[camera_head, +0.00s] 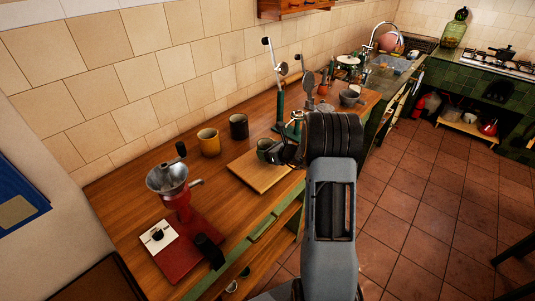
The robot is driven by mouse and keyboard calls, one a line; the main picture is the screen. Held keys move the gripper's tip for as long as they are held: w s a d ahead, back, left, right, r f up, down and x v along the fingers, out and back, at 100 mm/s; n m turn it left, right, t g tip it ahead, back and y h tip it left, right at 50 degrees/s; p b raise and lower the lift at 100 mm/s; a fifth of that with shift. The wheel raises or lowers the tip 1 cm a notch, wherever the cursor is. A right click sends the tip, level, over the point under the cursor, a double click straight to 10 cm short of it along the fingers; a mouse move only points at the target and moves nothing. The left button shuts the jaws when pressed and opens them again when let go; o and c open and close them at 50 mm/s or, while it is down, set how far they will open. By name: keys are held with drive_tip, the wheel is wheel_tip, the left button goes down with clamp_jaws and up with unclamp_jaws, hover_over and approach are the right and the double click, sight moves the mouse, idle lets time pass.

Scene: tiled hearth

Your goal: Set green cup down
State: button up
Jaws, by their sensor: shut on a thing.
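The green cup (264,147) is at the tip of my gripper (277,153), over the light wooden board (262,178) on the counter. My gripper is shut on the cup, and its fingers and wrist hide the cup's right side. The cup looks upright. I cannot tell whether its base touches the board.
A yellow cup (209,142) and a dark cup (239,126) stand left of and behind the board. A red grinder (174,190) stands at the front left on a red base. A green lever press (279,90) rises just behind my gripper. Bare counter lies left of the board.

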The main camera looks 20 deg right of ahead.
drive_tip(key=shift+f, duration=0.95)
drive_tip(key=shift+f, duration=0.25)
drive_tip(key=o, duration=1)
drive_tip(key=shift+r, duration=0.1)
